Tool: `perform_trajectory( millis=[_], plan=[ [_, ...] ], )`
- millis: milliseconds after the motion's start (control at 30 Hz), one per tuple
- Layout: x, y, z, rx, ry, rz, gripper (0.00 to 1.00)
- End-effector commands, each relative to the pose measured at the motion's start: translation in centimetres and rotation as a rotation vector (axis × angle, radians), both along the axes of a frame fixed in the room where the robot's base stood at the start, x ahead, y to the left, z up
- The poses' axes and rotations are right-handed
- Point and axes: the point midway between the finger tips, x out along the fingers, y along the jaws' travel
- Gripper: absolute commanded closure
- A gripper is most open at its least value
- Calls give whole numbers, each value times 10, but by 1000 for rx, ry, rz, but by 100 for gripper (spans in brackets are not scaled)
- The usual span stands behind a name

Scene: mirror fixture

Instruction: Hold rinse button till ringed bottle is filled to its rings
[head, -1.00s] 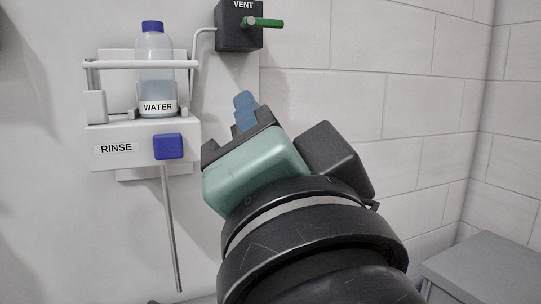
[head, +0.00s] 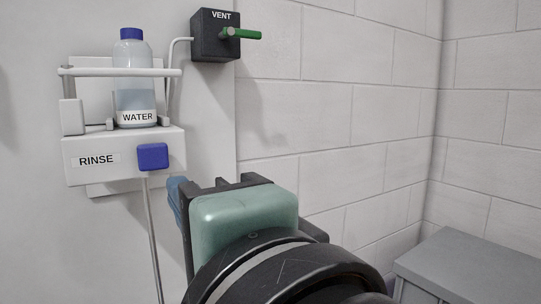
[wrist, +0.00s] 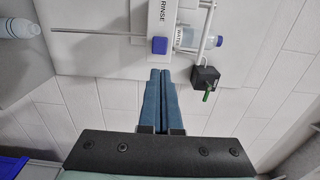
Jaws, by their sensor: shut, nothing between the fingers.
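The blue rinse button (head: 153,157) sits on the front of the white RINSE box (head: 125,162) and also shows in the wrist view (wrist: 159,45). A clear bottle (wrist: 16,28) stands at the left edge of the wrist view, its mouth towards the end of the thin metal tube (wrist: 90,33). I cannot make out rings or a fill level on it. In the head view this bottle is not visible. My gripper (wrist: 160,73) has its blue fingers shut together and empty. In the head view the fingers (head: 176,190) are just below and right of the button, partly hidden by my wrist.
A WATER bottle (head: 134,90) with a blue cap stands on the RINSE box behind a white rail (head: 118,72). A black VENT box (head: 213,42) with a green handle (head: 245,34) is up and right. A grey cabinet (head: 470,262) stands at the lower right.

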Motion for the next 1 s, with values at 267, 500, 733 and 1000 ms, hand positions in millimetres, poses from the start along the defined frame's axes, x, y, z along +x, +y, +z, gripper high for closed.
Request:
perform_trajectory(
  millis=[267, 500, 733, 1000],
  plan=[
    [11, 8, 6, 3, 6, 4, 100],
    [20, 14, 5, -3, 6, -1, 100],
    [58, 41, 2, -1, 5, 3, 100],
    [99, 68, 3, -1, 2, 0, 100]
  ],
)
